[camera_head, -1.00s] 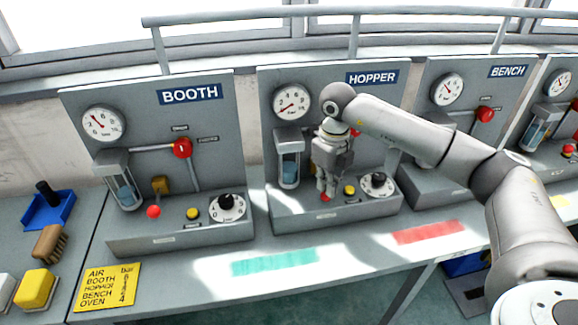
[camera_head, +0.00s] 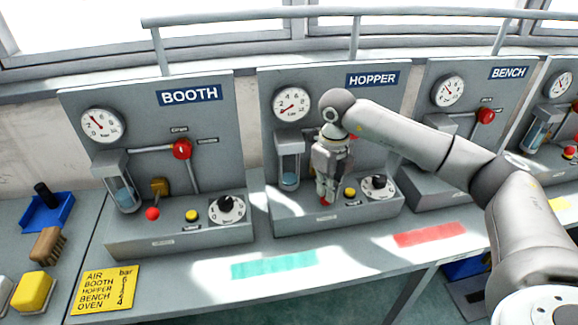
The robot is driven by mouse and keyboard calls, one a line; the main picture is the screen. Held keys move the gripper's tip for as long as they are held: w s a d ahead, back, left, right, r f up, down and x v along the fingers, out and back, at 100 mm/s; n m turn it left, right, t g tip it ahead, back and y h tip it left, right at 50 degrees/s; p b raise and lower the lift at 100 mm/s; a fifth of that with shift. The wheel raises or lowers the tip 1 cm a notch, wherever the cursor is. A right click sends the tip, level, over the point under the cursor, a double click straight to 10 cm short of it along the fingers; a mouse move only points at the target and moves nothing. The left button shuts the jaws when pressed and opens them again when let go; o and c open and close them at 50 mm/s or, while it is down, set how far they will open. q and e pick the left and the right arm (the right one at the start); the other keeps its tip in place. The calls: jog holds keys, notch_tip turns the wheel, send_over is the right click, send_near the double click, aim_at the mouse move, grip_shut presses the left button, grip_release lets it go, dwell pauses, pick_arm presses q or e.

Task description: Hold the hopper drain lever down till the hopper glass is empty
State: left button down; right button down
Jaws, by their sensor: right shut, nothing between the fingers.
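The hopper panel carries a drain glass (camera_head: 289,168) on its left side, with a little blue liquid low inside it. The red knob of the hopper drain lever (camera_head: 325,201) shows just under my right gripper's fingertips; the rest of the lever is hidden behind the gripper. My right gripper (camera_head: 325,194) points down, shut and empty, with its tips at the knob and seemingly touching it. My left gripper is not in view.
The hopper panel also has a gauge (camera_head: 291,104), a yellow button (camera_head: 349,192) and a black dial knob (camera_head: 379,182). The booth panel (camera_head: 222,130) stands to the left and the bench panel (camera_head: 470,100) to the right. A yellow card (camera_head: 105,289) lies front left.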

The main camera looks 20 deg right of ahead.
dwell(0.5)
jog(key=shift+r+p, duration=2.35)
jog(key=shift+r, duration=1.15)
jog(key=shift+s, duration=0.1)
jog(key=s+a+r+p, duration=0.1)
jog(key=s+a+r, duration=0.1)
jog(key=s, duration=0.7)
jog(key=shift+s+a+r, duration=0.15)
jog(key=shift+s+r, duration=0.15)
jog(key=shift+r, duration=0.2)
